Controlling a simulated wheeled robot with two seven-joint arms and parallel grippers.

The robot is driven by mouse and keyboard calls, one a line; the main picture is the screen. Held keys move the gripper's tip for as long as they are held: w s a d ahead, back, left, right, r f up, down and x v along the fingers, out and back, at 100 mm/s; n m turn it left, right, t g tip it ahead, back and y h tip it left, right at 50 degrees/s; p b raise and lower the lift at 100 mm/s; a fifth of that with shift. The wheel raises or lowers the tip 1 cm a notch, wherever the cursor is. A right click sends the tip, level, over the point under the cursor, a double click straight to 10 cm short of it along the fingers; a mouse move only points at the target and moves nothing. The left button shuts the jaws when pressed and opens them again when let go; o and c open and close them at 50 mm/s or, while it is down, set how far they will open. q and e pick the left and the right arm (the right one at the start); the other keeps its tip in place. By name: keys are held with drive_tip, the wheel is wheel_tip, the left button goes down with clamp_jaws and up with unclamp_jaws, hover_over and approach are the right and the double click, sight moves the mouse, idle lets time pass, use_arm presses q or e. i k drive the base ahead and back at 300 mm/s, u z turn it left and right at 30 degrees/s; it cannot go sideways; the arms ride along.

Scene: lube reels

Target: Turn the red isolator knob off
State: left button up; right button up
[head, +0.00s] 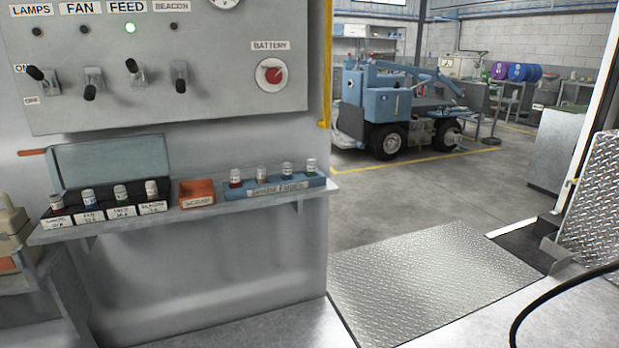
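The red isolator knob (272,75) sits in a pale round plate on the right part of the grey panel (215,40), under a "BATTERY" label. To its left is a row of toggle switches with black tips, labelled LAMPS, FAN, FEED and BEACON. The green lamp under FEED (130,28) is lit, and the lamps under the other labels look dark. Neither of my grippers is in view, and nothing touches the knob.
A shelf (325,186) below the panel holds a black fuse rack (62,222), an orange tray (197,193) and a blue rack (275,190) of small fuses. A yellow bar edges the panel's right side. A ramp plate (430,280) and open floor lie right; a blue vehicle (385,105) stands beyond.

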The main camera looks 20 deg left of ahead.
sight(273, 75)
drive_tip(key=z, duration=1.55)
drive_tip(key=k, duration=1.5)
drive_tip(key=u, duration=1.85)
drive_tip(key=i, duration=0.55)
